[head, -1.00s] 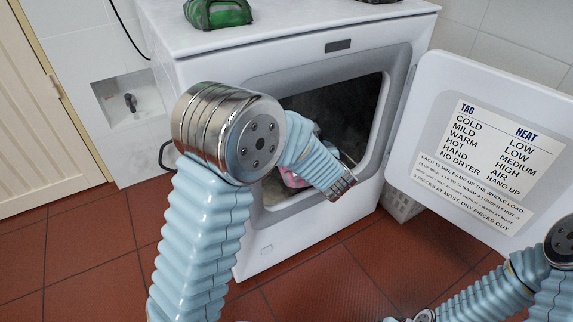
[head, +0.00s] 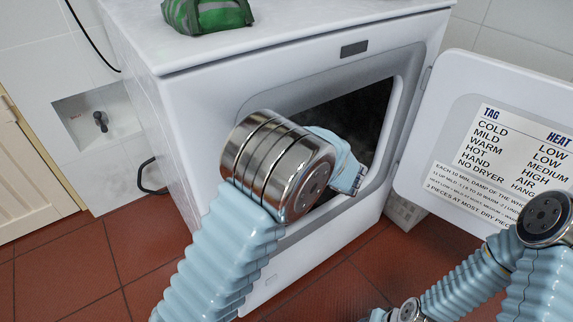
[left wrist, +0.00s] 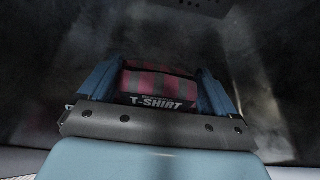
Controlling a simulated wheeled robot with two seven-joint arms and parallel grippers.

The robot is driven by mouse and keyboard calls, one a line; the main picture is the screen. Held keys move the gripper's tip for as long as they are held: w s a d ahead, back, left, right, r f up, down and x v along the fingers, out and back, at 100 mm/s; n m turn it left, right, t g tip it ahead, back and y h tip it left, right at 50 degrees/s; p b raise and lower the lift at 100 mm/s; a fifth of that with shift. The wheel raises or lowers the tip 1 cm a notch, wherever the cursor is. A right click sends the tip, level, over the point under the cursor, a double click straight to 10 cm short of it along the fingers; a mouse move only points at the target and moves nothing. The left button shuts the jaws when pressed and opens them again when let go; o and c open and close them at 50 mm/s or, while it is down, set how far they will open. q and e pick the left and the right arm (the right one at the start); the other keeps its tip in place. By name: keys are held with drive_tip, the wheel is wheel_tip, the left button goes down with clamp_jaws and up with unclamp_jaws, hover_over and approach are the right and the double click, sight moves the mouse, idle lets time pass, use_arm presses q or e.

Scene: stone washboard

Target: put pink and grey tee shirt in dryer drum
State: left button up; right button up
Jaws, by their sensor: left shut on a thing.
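The pink and grey tee shirt (left wrist: 158,84) shows in the left wrist view as a folded, checked bundle with a dark band reading "T-SHIRT". My left gripper (left wrist: 155,88) is shut on it, with a blue finger on each side. The dark, smoky-grey dryer drum (left wrist: 265,60) surrounds them, and it shows in the head view through the open dryer doorway (head: 370,105). My right gripper is not clearly in view; only my right arm shows at lower right.
The white dryer (head: 190,110) has its door (head: 455,130) swung open to the right, with a heat chart (head: 510,160) on it. A green item (head: 207,14) sits on top. Red floor tiles are clear in front.

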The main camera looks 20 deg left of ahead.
use_arm(q)
drive_tip(key=w, duration=0.1)
drive_tip(key=w+a+f, duration=0.1)
drive_tip(key=w, duration=0.1)
drive_tip(key=w+f, duration=0.1)
drive_tip(key=w, duration=0.1)
drive_tip(key=shift+a+f, duration=0.1)
drive_tip(key=shift+a, duration=0.3)
drive_tip(key=shift+w+a+f+p, duration=0.1)
drive_tip(key=shift+w+a+f, duration=0.15)
drive_tip(key=shift+w+f, duration=1)
drive_tip(key=shift+w+a+f+p, duration=0.1)
drive_tip(key=shift+w+a+f, duration=0.3)
drive_tip(key=shift+f, duration=1.45)
drive_tip(key=shift+w+a+f+p, duration=0.15)
drive_tip(key=shift+w+f, duration=0.85)
drive_tip(key=shift+f, duration=0.55)
drive_tip(key=shift+f, duration=0.1)
drive_tip(key=shift+f+b, duration=0.1)
drive_tip(key=shift+b, duration=0.25)
drive_tip(key=o, duration=1.4)
